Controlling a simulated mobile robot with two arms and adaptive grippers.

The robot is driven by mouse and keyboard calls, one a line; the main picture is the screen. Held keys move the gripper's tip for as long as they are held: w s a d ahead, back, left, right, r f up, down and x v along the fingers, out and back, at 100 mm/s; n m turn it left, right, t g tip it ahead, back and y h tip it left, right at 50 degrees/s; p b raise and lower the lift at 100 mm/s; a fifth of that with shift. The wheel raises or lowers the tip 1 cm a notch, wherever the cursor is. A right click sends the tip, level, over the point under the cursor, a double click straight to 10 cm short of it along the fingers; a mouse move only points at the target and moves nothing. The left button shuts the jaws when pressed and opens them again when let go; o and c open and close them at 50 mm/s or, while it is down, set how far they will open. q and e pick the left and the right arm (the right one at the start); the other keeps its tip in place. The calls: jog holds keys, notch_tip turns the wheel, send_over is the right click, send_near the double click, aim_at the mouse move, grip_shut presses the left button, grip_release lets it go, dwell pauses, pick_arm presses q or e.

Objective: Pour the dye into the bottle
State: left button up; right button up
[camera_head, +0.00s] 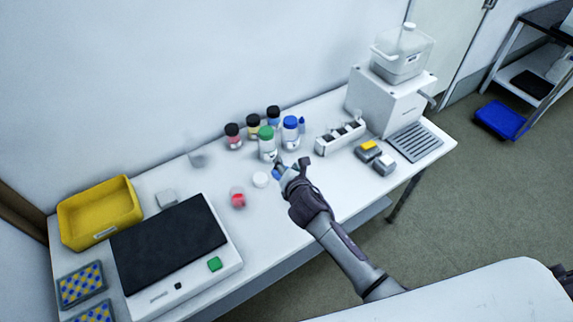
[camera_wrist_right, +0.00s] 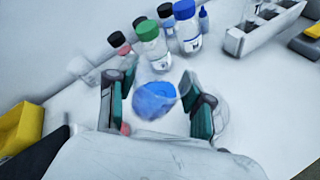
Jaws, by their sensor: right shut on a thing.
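My right gripper (camera_head: 284,173) is over the front middle of the bench, in front of the bottles. In the wrist view its two fingers (camera_wrist_right: 160,104) are closed around a small clear vessel with blue dye (camera_wrist_right: 154,100). A little of the blue also shows in the head view (camera_head: 278,167). Just beyond it stand a green-capped bottle (camera_head: 267,144) and a blue-capped bottle (camera_head: 290,134). Black-capped bottles, one with red content (camera_head: 233,138), stand behind. Which bottle is meant I cannot tell. My left gripper is not in view.
A small vessel of red liquid (camera_head: 238,198) and a white round piece (camera_head: 261,180) lie close left of the gripper. A white rack (camera_head: 340,137) is to the right. A black-topped device (camera_head: 168,245) and yellow bin (camera_head: 99,211) fill the left.

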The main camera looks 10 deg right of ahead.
dwell(0.3)
jog(key=shift+r+m+y, duration=0.1)
jog(key=shift+m+y, duration=0.2)
jog(key=shift+m+y, duration=0.3)
jog(key=shift+m, duration=0.1)
jog(key=shift+d+m+y, duration=0.15)
jog(key=shift+m+y, duration=0.15)
jog(key=shift+m, duration=0.1)
